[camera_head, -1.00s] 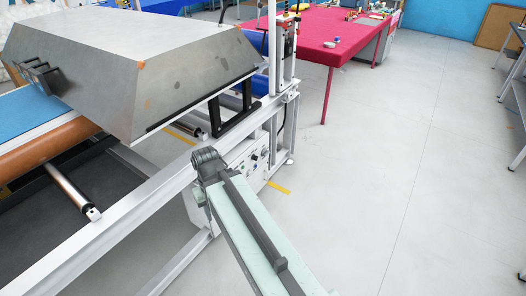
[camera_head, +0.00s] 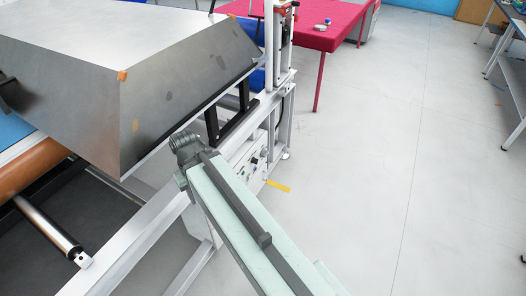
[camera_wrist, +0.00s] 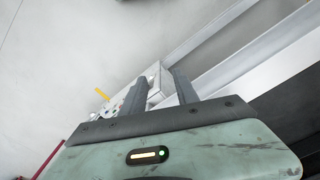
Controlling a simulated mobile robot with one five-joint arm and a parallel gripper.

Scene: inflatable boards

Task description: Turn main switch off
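A white control panel (camera_head: 248,172) with small dark knobs is on the side of the machine's frame, partly hidden behind my arm. A black knob (camera_head: 254,160) shows on it. I cannot tell which control is the main switch. My gripper (camera_head: 184,143) is in front of and left of the panel in the head view, apart from it as far as I can see. In the wrist view its two dark fingers (camera_wrist: 160,84) are spread with nothing held. The white control box (camera_wrist: 155,75) shows beyond and between them, its knobs (camera_wrist: 116,110) partly hidden by the left finger.
A large grey metal hood (camera_head: 150,80) and white frame rails (camera_head: 135,245) fill the left, with an orange roller (camera_head: 35,170) below. A red table (camera_head: 325,30) stands at the back. The pale floor (camera_head: 390,190) to the right is clear. A yellow floor strip (camera_head: 279,186) lies near the panel.

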